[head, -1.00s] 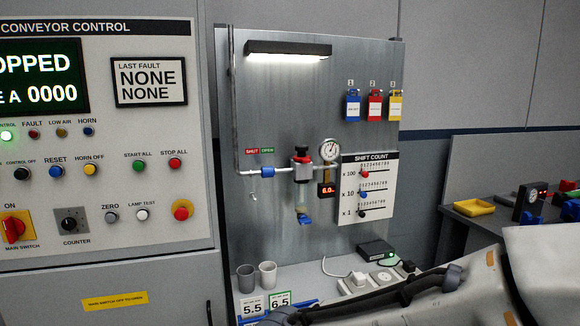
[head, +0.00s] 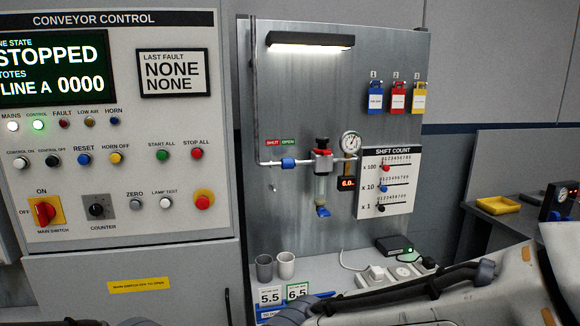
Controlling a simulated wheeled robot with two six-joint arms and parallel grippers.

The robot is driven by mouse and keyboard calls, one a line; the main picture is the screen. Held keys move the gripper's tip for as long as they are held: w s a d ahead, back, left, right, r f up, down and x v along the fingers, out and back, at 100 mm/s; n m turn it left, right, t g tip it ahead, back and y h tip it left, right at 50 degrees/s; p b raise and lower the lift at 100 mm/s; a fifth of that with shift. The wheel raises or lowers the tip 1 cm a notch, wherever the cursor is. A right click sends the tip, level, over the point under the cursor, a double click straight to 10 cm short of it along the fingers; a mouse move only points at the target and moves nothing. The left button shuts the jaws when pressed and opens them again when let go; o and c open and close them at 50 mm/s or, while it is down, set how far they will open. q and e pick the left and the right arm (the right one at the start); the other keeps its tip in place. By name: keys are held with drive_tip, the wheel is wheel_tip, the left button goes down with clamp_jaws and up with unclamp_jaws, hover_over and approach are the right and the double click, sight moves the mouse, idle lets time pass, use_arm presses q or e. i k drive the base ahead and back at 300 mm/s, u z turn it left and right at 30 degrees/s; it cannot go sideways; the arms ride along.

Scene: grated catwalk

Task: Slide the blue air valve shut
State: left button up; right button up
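The blue air valve (head: 288,163) is a small blue sleeve on the thin horizontal air pipe on the grey metal board. It sits below the green OPEN label (head: 288,142), to the right of the spot under the red SHUT label (head: 271,143). Right of it on the pipe is a regulator with a red and black top (head: 322,146) and a clear bowl, with a blue part (head: 323,211) at its bottom. A round gauge (head: 351,143) and an orange 6.0 display are further right. Neither gripper shows; nothing touches the valve.
The conveyor control cabinet (head: 125,235) stands left, its screen reading STOPPED. Two cups (head: 286,265), number cards and a power strip (head: 385,273) are on the shelf below the board. Part of my arm crosses the lower right. The space before the valve looks clear.

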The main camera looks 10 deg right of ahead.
sight(288, 164)
drive_tip(key=z, duration=0.55)
drive_tip(key=k, duration=0.6)
drive_tip(key=z, duration=0.8)
drive_tip(key=i, duration=1.25)
drive_tip(key=u, duration=0.85)
